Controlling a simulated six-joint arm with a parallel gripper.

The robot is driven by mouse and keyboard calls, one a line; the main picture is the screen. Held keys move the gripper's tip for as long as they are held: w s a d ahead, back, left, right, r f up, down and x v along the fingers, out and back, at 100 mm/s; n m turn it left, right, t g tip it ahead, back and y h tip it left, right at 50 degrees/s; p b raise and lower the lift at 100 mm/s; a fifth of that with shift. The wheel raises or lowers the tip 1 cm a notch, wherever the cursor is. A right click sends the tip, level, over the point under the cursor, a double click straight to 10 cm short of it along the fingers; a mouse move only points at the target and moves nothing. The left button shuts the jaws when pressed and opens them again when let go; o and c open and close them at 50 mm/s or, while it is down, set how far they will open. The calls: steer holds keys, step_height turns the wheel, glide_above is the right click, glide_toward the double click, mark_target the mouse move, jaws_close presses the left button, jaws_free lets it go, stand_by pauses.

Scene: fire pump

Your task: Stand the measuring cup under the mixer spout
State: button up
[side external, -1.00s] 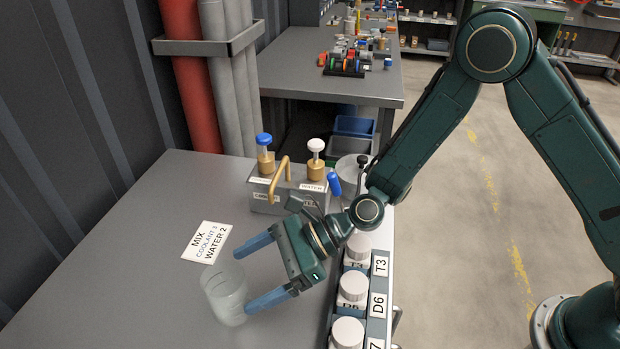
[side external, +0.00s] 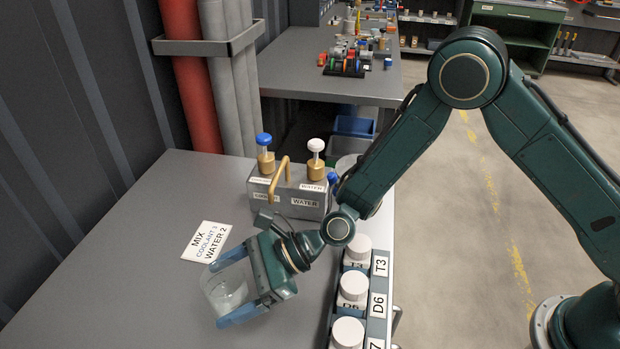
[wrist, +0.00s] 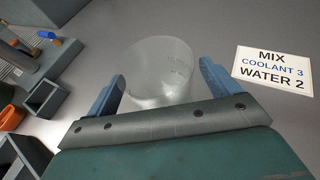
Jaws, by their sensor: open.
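The measuring cup (side external: 226,290) is a clear, frosted cup standing on the grey table, left of the bottle rack. My gripper (side external: 232,289) is open, with its blue fingers on either side of the cup. In the wrist view the cup (wrist: 162,72) shows between the two fingers of my gripper (wrist: 162,88), with a gap on the left; contact on the right is hard to tell. The mixer (side external: 300,195) is a grey block with a brass handle, a blue-topped valve and a white-topped valve labelled WATER. I cannot make out its spout clearly.
A card (side external: 207,241) reading MIX COOLANT 3 WATER 2 lies beside the cup. A rack (side external: 378,292) of white-capped bottles lines the table's right edge. The table's left side is clear. Red and grey pipes (side external: 192,90) stand behind.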

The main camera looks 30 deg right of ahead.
steer(key=c, duration=1.1)
steer(key=shift+r, duration=0.15)
steer(key=shift+c, duration=0.2)
step_height(320, 180, up, 20)
steer(key=shift+d, duration=0.1)
stand_by(0.5)
steer(key=w+d+m+t+h, duration=0.25)
steer(key=w+d, duration=0.25)
steer(key=d, duration=0.4)
steer(key=w+d+m+t+h, duration=0.25)
steer(key=w+d+m, duration=0.2)
steer(key=d, duration=0.55)
steer(key=w+d+m+t+h, duration=0.1)
steer(key=w+d+m+t, duration=0.15)
steer(key=w+d, duration=0.5)
steer(key=s+d+f+m+t+h, duration=0.2)
steer(key=s+d+f+h, duration=0.1)
steer(key=d, duration=0.7)
steer(key=s+d+f, duration=0.4)
steer(key=s+f, duration=0.2)
steer(key=s, duration=0.1)
steer(key=shift+d, duration=0.15)
